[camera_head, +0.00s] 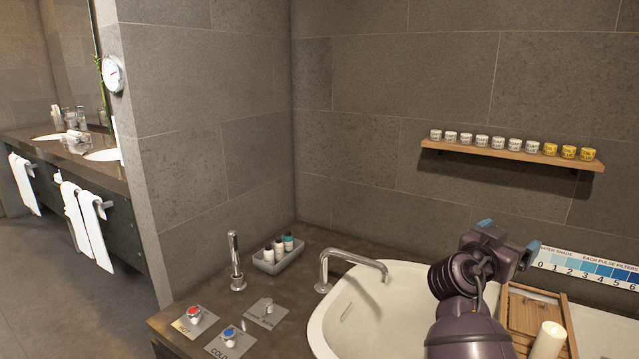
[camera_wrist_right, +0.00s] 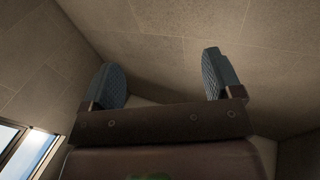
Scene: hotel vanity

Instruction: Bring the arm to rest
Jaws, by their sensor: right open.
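My right arm comes up from the bottom right in the head view, over the bathtub. My right gripper (camera_head: 509,238) is in the air, with blue-grey finger pads spread apart. In the right wrist view the two fingers of the right gripper (camera_wrist_right: 168,84) stand wide apart with nothing between them, facing tiled wall. My left gripper is not in the head view.
A white bathtub (camera_head: 340,313) lies below the arm, with a wooden caddy (camera_head: 521,316) and a candle (camera_head: 548,341). A chrome faucet (camera_head: 355,258), bottle tray (camera_head: 266,265), HOT knob (camera_head: 195,313) and COLD knob (camera_head: 229,333) stand on the ledge. A jar shelf (camera_head: 500,161) hangs behind.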

